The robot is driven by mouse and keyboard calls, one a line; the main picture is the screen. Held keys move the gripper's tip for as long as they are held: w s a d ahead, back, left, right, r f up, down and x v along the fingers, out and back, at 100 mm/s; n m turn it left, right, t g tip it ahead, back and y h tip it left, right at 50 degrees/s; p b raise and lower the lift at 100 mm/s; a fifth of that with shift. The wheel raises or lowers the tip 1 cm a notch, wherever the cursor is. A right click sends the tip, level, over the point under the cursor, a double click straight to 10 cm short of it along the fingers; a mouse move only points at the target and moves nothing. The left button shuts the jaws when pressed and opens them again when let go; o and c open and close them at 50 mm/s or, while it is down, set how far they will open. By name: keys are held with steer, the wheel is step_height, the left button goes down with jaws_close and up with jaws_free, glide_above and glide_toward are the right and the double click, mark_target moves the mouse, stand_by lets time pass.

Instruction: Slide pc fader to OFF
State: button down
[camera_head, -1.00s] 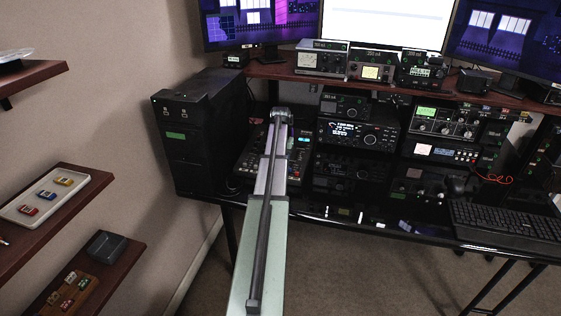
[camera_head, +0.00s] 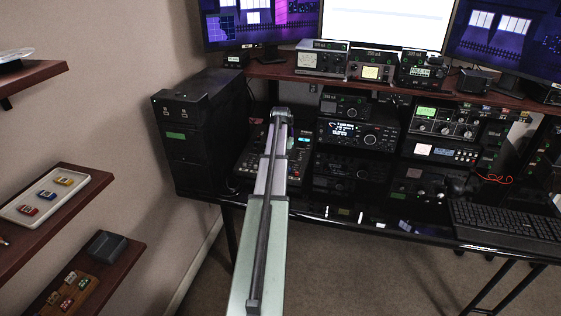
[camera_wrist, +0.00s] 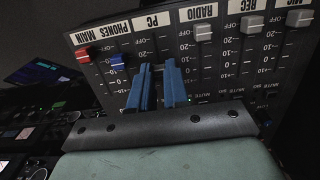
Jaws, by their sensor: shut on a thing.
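The mixer panel (camera_wrist: 225,62) fills the upper part of the wrist view, with its fader slots and OFF marks at their upper ends. The PC label (camera_wrist: 152,20) heads the slot at the middle. My gripper (camera_wrist: 158,70) has its two blue fingers at this slot, close together on the PC fader. The fingers hide most of the fader's cap, so its exact mark is hard to read. In the camera_head view, the mixer (camera_head: 245,168) lies on the desk, partly behind my arm, and my fingertips are hidden there.
A red fader cap (camera_wrist: 83,54) and a blue fader cap (camera_wrist: 117,61) stand left of my fingers. A grey RADIO cap (camera_wrist: 203,32) is to the right, with further grey caps beyond. A black PC tower (camera_head: 190,135) and stacked radios (camera_head: 357,134) flank the mixer.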

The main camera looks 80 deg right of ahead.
steer(key=shift+a+f, duration=0.2)
steer(key=shift+a, duration=1.85)
steer(key=c, duration=1.1)
jaws_free()
steer(key=shift+r, duration=0.1)
step_height(320, 180, up, 14)
steer(key=shift+f, duration=0.2)
